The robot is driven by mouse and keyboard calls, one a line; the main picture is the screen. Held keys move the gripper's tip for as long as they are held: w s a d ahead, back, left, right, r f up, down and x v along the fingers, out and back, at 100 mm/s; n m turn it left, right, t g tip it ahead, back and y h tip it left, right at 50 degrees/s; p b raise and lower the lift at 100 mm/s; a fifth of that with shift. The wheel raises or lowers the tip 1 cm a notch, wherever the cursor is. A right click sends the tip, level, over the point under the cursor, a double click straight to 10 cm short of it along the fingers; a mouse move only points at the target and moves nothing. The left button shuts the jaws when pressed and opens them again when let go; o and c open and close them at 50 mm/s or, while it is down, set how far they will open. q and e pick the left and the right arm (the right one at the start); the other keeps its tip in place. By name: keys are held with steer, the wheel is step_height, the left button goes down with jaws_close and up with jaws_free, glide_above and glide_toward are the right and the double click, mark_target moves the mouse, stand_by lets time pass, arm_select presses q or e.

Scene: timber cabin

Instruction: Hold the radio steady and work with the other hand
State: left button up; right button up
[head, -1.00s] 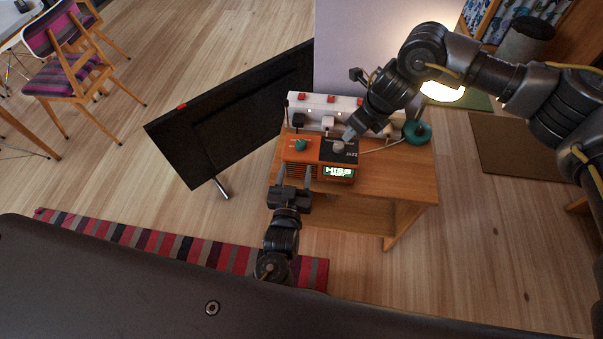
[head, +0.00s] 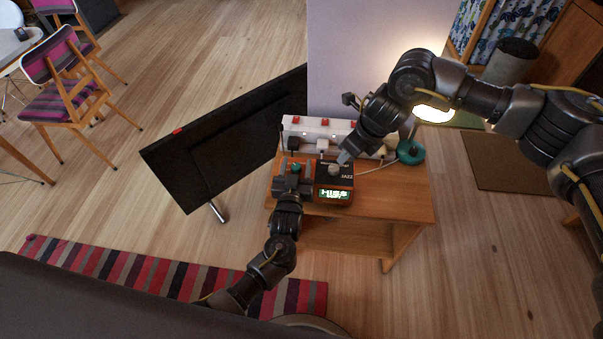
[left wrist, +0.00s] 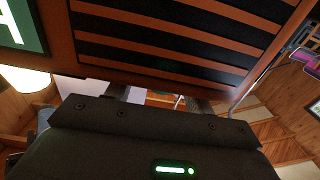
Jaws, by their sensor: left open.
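My left gripper (head: 293,168) is open at the radio's left part, by a teal knob (head: 296,169). In the left wrist view the radio's slatted front (left wrist: 180,40) fills the top; the fingers are mostly hidden, and I cannot tell whether they touch it. My right gripper (head: 343,158) reaches down at a grey knob (head: 335,171) on the black part; its jaws are too small to judge.
A white power strip (head: 318,124) with red switches and plugs stands behind the radio. A lamp's teal base (head: 411,153) is at the table's right back. A dark flat panel (head: 225,135) leans at left. A striped rug (head: 130,272) lies in front.

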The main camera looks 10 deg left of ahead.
arm_select(q)
jaws_close()
stand_by(0.4)
